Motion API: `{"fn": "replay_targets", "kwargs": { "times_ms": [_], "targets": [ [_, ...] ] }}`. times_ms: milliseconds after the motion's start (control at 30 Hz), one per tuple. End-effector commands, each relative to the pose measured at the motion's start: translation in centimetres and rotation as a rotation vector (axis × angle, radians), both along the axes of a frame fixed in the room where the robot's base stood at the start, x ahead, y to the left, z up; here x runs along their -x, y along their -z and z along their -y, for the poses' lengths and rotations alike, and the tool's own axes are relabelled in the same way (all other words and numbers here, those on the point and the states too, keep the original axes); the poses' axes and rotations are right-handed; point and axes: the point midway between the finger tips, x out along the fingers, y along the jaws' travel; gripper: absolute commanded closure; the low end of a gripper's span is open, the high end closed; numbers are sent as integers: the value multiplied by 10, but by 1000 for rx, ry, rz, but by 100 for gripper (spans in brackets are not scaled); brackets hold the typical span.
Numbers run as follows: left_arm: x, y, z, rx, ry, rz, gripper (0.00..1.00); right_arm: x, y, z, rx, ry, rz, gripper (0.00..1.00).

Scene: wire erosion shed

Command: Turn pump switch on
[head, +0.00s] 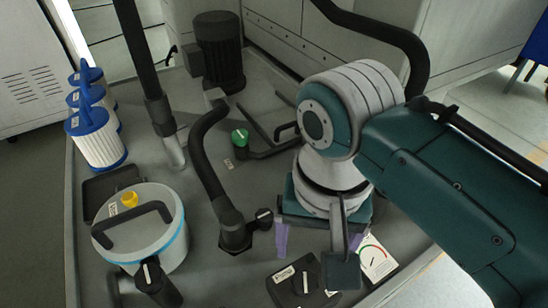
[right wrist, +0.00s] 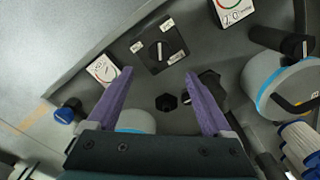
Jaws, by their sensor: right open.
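The likely pump switch (head: 291,287) is a square black plate with a round knob and small white labels at the bottom of the head view. In the right wrist view the switch (right wrist: 157,66) lies beyond the fingertips, its white pointer line roughly upright. The label text is too small to read. My right gripper (head: 318,244) points down just behind the switch, partly hidden by its own wrist. In the wrist view its purple fingers (right wrist: 159,73) are spread wide, empty and apart from the switch. My left gripper is not in view.
A dial gauge (head: 376,258) sits right of the switch. A lidded grey canister (head: 170,225), a black valve elbow (head: 235,235), a green-topped knob (head: 239,138), blue-and-white filters (head: 98,140) and a dark motor (head: 219,55) stand around the grey tray. Some bare tray floor shows between them.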

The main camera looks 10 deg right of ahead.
Motion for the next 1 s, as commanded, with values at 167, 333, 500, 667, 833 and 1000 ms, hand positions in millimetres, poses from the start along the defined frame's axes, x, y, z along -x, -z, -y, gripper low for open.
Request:
{"fn": "replay_targets", "kwargs": {
  "times_ms": [167,333,500,667,833,1000],
  "targets": [
    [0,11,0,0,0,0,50,0,18,0,4,5,-4,16],
    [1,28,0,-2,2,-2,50,0,52,0,4,4,-4,16],
    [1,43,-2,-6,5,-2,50,0,82,0,3,4,-4,16],
    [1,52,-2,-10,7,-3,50,-1,98,0,3,3,-2,16],
    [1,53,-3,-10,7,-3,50,-1,102,0,2,3,-2,16],
    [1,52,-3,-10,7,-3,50,-1,101,0,2,3,-2,16]
  ]
}}
